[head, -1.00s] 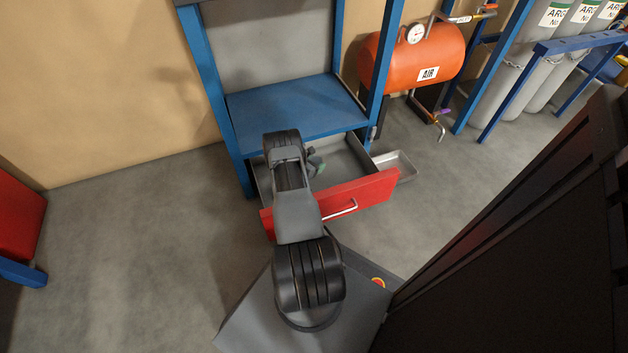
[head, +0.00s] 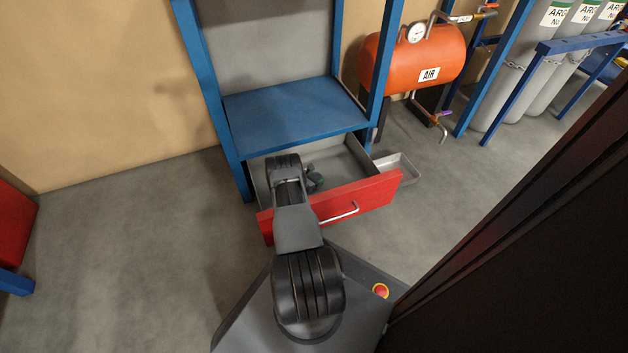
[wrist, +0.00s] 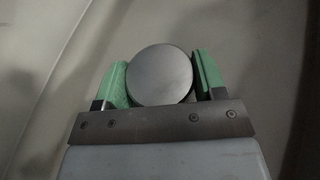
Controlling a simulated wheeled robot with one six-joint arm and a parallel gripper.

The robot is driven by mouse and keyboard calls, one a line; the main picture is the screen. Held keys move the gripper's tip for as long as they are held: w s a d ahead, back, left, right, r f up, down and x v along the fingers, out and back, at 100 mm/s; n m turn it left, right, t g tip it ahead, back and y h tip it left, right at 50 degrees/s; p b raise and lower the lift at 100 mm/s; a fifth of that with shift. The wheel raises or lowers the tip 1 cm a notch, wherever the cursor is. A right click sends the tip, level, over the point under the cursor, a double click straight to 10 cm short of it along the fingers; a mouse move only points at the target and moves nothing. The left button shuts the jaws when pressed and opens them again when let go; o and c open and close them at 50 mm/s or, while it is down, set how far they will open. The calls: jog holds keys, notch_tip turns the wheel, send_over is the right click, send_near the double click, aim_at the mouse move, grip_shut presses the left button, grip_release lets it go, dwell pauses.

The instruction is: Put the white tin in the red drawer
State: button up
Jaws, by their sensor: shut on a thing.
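The red drawer (head: 365,200) is pulled open under the blue bench. Its grey inside shows in the head view. My gripper (wrist: 161,77) has its green fingers on both sides of a round tin (wrist: 160,66) and is shut on it. The tin's flat top looks pale grey in the shade, and I take it for the white tin. In the head view my gripper (head: 315,180) is over or inside the open drawer, partly hidden by my arm. The tin cannot be made out there. How far it is above the drawer floor I cannot tell.
The blue bench top (head: 290,110) and its posts stand just above and behind the drawer. A small grey tray (head: 398,167) is right of the drawer. An orange air tank (head: 425,52) stands at the back right.

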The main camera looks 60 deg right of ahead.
jog(key=shift+f, duration=0.15)
jog(key=o, duration=1.1)
jog(key=shift+c, duration=0.2)
